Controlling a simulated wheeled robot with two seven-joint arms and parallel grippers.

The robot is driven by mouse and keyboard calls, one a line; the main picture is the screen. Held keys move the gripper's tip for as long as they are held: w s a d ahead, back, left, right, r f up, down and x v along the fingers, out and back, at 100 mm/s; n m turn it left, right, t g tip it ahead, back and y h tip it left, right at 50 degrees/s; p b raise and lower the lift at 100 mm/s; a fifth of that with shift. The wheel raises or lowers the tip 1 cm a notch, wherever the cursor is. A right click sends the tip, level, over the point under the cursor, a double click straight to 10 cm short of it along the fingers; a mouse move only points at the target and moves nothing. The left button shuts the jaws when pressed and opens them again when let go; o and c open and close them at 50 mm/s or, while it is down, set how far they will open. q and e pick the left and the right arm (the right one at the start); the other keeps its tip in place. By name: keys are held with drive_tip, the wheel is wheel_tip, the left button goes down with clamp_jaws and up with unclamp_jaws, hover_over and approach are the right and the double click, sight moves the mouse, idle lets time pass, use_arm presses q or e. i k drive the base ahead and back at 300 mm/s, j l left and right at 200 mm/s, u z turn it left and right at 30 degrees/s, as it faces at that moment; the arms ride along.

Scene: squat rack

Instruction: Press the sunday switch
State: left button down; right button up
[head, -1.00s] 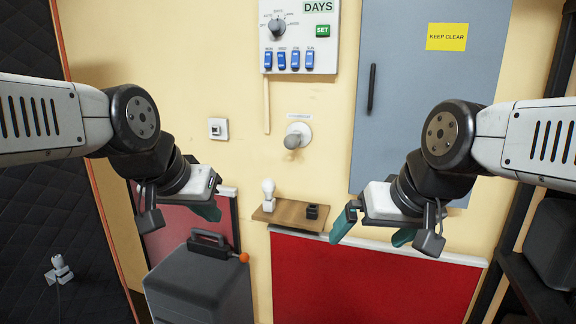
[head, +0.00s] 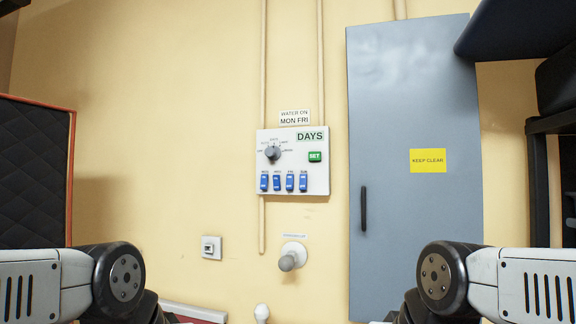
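A white control panel (head: 318,160) headed DAYS is on the yellow wall, upper middle of the head view. It has a row of several blue rocker switches along its lower part. The rightmost one, with a small label that seems to read SUN, is the sunday switch (head: 303,182). A green SET button (head: 315,156) is above it and a round dial (head: 272,153) is at the upper left. Nothing covers the panel. Both my arms show only at the bottom corners, well below the panel. My grippers are below the picture edge and hidden.
A sign above the panel (head: 295,117) reads WATER ON MON FRI. A grey cabinet door (head: 410,230) with a yellow KEEP CLEAR sign is to the right. A small wall switch (head: 211,247) and a round grey knob (head: 291,257) are below. Dark shelving stands at the right.

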sight(304, 178)
drive_tip(key=i+j, duration=0.1)
drive_tip(key=j, duration=0.3)
drive_tip(key=i+j, duration=0.15)
drive_tip(key=j, duration=0.3)
drive_tip(key=i+j, duration=0.1)
drive_tip(key=j, duration=0.3)
drive_tip(key=i+j, duration=0.1)
drive_tip(key=j, duration=0.3)
drive_tip(key=i+j, duration=0.1)
drive_tip(key=j, duration=0.3)
drive_tip(key=z, duration=1.2)
